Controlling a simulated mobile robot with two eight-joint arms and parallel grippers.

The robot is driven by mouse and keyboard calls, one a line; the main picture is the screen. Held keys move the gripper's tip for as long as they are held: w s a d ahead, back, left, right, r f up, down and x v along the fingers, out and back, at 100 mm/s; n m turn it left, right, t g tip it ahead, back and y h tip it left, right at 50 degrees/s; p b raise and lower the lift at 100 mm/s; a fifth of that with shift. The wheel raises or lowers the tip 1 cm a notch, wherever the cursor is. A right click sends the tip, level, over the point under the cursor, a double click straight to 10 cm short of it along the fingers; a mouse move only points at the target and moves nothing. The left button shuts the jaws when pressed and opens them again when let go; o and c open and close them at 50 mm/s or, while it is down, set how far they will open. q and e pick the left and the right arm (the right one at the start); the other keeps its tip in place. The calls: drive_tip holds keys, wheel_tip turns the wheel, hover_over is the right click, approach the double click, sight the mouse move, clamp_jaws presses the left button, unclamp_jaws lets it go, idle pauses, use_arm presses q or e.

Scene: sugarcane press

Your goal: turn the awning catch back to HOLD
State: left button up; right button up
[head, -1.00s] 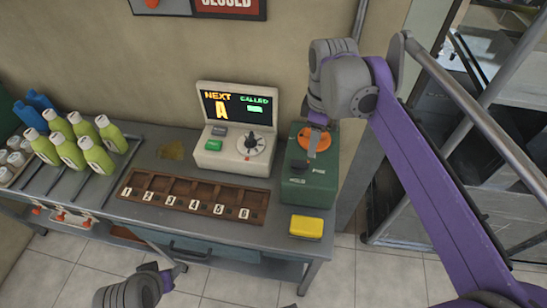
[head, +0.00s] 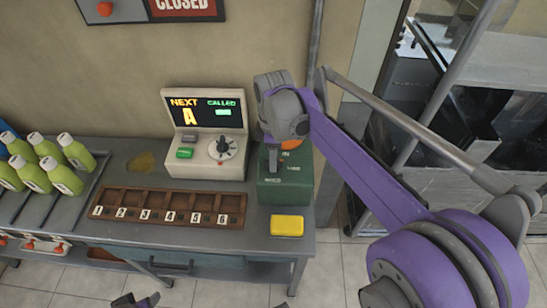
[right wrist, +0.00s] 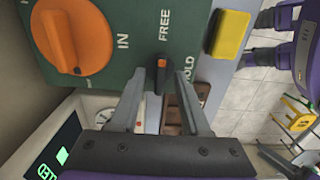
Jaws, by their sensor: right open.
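The green box (head: 285,188) stands at the right end of the bench, with an orange knob (right wrist: 72,40) marked IN. The catch, a small dark lever with an orange tip (right wrist: 162,64), shows in the right wrist view near the printed words FREE and HOLD. It appears closer to HOLD, but its exact setting is unclear. My right gripper (right wrist: 161,82) is open, its two fingers on either side of the lever; contact cannot be told. In the head view the right gripper (head: 273,160) is over the box front. Part of my left gripper (head: 136,300) shows at the bottom edge.
A yellow block (head: 287,226) lies in front of the box. A console with a screen (head: 205,112) and dial stands left of it. A numbered wooden rack (head: 170,207) and several green bottles (head: 62,178) are further left.

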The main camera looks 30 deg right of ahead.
drive_tip(key=shift+f, duration=0.2)
drive_tip(key=shift+c, duration=0.2)
clamp_jaws()
